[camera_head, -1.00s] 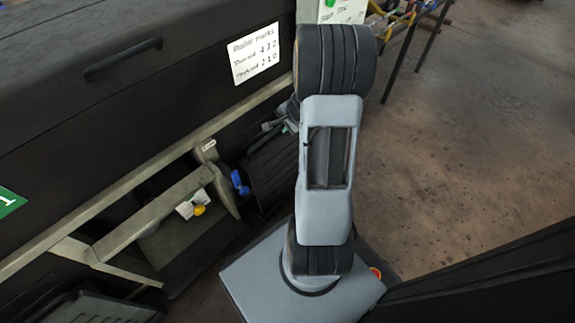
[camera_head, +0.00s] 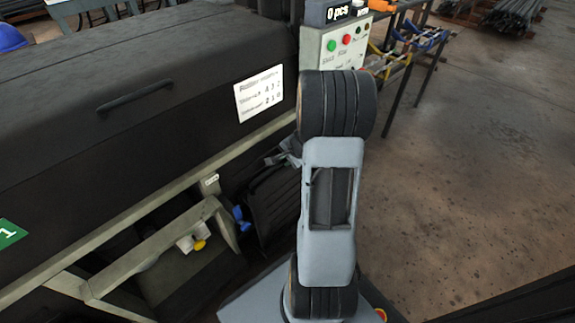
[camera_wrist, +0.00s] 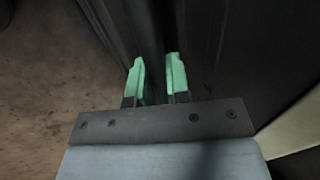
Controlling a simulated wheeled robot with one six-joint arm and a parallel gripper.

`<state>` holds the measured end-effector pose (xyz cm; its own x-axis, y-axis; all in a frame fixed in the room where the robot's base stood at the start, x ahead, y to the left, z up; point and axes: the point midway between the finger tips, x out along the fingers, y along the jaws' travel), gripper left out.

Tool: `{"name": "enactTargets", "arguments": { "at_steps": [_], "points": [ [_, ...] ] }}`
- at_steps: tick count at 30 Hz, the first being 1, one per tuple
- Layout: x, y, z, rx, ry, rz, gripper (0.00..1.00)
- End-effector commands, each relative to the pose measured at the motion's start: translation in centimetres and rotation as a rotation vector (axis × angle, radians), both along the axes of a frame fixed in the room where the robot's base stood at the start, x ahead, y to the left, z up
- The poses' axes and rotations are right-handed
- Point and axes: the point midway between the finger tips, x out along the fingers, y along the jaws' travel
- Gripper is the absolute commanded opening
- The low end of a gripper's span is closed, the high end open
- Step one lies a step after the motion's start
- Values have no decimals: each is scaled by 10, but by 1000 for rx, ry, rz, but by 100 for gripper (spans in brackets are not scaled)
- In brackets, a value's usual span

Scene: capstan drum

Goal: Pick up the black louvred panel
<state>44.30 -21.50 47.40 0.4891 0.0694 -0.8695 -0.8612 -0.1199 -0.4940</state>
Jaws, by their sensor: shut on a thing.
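The black louvred panel (camera_head: 275,208) stands tilted beside the machine's lower frame, just left of my arm in the head view. My arm hides its right part. In the wrist view my gripper (camera_wrist: 156,75) has two green fingers, one on each side of a dark edge of the panel (camera_wrist: 205,45). The gripper is shut on this edge. In the head view only a small grey part of the gripper shows at the panel's top, and the fingertips are hidden.
The machine's dark cover (camera_head: 130,110) and pale frame rail (camera_head: 130,218) run close along the left. A blue-handled thing (camera_head: 242,218) is close to the panel's left side. A control box (camera_head: 335,45) stands behind my arm. Open floor (camera_head: 460,190) lies to the right.

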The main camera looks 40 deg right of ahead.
Motion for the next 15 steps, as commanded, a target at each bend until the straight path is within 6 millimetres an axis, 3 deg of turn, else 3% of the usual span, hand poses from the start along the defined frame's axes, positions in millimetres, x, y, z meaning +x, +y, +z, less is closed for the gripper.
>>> {"name": "enactTargets", "arguments": {
  "at_steps": [8,15],
  "points": [
    [2,-1,33,-5,-7,0,0],
    [-16,-17,59,-4,-8,-4,0]
  ]
}}
